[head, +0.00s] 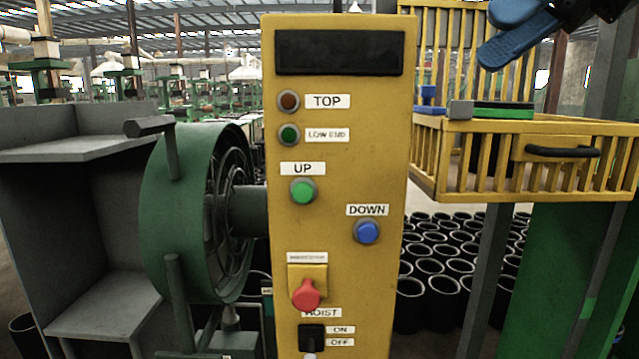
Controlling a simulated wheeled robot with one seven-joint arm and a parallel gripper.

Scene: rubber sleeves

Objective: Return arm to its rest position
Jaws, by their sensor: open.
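My gripper (492,38) shows at the top right corner of the head view, cut off by the frame's edge. Its two blue fingers point left and are apart, with nothing between them. It appears above the yellow slatted basket in the picture and right of the yellow control panel (388,280). The rest of my arm is out of view.
The panel has TOP, LOW END, UP and DOWN buttons, a red knob (306,294) and a hoist switch. A green drum (180,215) stands left. The yellow basket (460,185) has a dark handle (562,152). Several black sleeves (430,267) stand behind.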

